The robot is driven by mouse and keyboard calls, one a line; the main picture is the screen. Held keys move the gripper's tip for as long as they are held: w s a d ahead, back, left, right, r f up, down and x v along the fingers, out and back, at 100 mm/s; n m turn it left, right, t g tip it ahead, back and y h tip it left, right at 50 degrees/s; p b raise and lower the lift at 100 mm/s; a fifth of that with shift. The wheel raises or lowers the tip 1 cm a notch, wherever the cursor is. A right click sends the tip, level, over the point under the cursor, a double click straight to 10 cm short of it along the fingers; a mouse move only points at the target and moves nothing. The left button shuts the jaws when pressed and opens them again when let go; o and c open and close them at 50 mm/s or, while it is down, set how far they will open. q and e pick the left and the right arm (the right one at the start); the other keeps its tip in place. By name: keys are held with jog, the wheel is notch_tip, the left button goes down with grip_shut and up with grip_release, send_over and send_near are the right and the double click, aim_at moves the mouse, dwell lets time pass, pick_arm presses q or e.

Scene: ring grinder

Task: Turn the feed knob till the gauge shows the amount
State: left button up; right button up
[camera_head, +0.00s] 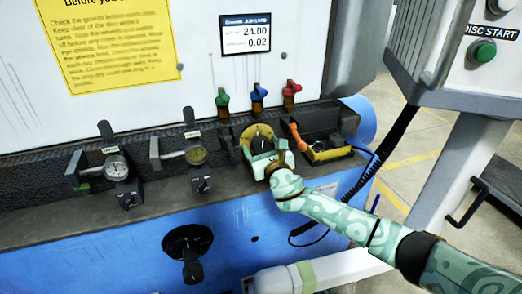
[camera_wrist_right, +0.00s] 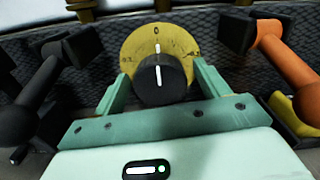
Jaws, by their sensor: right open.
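The feed knob (camera_head: 262,143) is black with a white line, in front of a yellow dial plate (camera_head: 247,133) on the machine's ledge. In the right wrist view the knob (camera_wrist_right: 162,80) has its white line pointing nearly straight up, towards the 0 on the yellow plate (camera_wrist_right: 140,48). My right gripper (camera_wrist_right: 158,88) is open, one pale green finger on each side of the knob, with gaps showing. In the head view my right gripper (camera_head: 265,160) is just in front of the dial. The digital display (camera_head: 246,35) reads 24.00 and 0.02. My left gripper is not in view.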

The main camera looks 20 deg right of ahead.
jog(key=shift+w, duration=0.15)
jog(key=c, duration=1)
